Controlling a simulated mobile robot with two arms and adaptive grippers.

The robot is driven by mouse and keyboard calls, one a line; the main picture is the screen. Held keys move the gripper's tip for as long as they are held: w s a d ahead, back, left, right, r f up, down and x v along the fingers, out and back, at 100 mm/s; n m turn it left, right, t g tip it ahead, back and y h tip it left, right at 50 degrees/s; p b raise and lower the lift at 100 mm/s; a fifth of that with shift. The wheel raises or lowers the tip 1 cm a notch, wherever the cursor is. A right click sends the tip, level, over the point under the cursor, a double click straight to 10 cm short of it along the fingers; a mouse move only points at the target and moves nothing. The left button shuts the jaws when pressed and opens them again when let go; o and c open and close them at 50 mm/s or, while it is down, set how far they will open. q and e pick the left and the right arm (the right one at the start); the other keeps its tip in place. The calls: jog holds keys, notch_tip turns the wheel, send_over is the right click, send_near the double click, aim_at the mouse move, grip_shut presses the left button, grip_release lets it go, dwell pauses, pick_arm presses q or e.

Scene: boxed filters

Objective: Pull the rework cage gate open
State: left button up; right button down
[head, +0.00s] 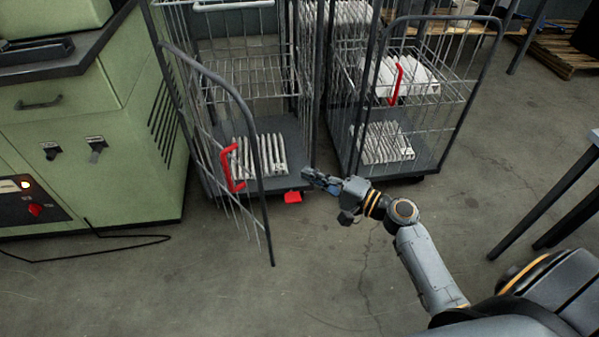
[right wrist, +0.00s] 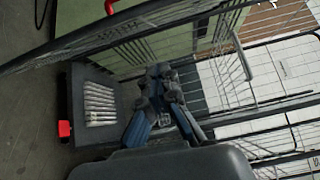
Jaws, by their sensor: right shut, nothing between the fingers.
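Two wire cage trolleys stand side by side; I cannot tell by a label which is the rework cage. The left cage (head: 245,58) has its gate (head: 209,120) swung partly out towards me, with a red handle (head: 231,168) on it. In the right wrist view the gate (right wrist: 130,22) crosses the top left, with its red handle (right wrist: 110,6) at the top edge. My right gripper (head: 310,176) is shut and empty, by the left cage's front right corner, to the right of the handle and apart from it. It also shows in the right wrist view (right wrist: 160,72). My left gripper is out of view.
The right cage (head: 470,85) has a red handle (head: 396,84) on its front. White filters (head: 262,155) lie on the left cage's deck. A red pedal (head: 293,197) juts from its front corner. A green cabinet (head: 90,130) stands left. The front floor is clear.

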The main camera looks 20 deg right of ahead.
pick_arm(q)
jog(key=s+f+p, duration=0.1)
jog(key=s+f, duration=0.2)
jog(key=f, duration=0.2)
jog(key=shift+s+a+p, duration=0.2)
jog(key=shift+p, duration=0.15)
pick_arm(e)
jog(key=w+a, duration=0.5)
jog(key=a, duration=0.3)
jog(key=shift+w+a, duration=0.25)
jog(key=shift+w, duration=0.15)
